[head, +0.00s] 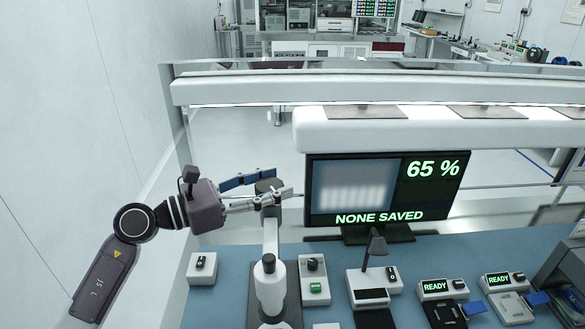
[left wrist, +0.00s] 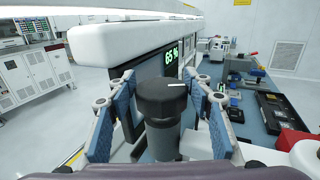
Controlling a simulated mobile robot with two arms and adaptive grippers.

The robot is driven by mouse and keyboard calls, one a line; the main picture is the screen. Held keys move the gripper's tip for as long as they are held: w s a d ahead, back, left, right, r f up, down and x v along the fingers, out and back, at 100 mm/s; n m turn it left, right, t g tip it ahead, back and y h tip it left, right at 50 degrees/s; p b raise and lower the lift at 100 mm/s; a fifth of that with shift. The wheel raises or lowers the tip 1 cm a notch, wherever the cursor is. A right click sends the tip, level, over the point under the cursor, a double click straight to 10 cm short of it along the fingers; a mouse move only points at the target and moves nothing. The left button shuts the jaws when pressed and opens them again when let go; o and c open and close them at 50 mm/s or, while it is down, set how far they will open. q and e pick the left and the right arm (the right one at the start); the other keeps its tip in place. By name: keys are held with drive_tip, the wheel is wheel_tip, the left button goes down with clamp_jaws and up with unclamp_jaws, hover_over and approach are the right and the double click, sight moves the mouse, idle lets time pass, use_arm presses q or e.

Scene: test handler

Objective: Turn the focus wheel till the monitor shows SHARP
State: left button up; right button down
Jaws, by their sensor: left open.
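The focus wheel (head: 267,186) is a dark round knob on top of a pale upright stand (head: 271,238). In the left wrist view the wheel (left wrist: 161,98) shows a white mark on its top, pointing right. My left gripper (head: 283,183) is open, with its fingers on either side of the wheel. In the left wrist view a gap shows between the wheel and each blue finger pad; contact lower down cannot be told. The monitor (head: 386,233) reads "65 %" and "NONE SAVED" beside a blurred picture of pale bars. My right gripper is not in view.
A thick white beam (head: 440,134) runs above the monitor. Small switch boxes (head: 202,268), a lamp-like device (head: 374,280) and two units reading "READY" (head: 442,288) stand on the blue bench (head: 450,255). A plain wall rises at the left.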

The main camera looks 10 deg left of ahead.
sight(282, 182)
use_arm(q)
drive_tip(key=p+x, duration=0.1)
drive_tip(key=x, duration=0.4)
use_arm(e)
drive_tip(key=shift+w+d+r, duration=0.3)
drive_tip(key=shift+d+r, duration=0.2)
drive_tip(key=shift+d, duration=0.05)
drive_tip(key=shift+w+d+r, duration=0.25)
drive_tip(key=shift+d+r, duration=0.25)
use_arm(q)
drive_tip(key=c, duration=0.5)
drive_tip(key=shift+d+f, duration=0.1)
drive_tip(key=c, duration=0.7)
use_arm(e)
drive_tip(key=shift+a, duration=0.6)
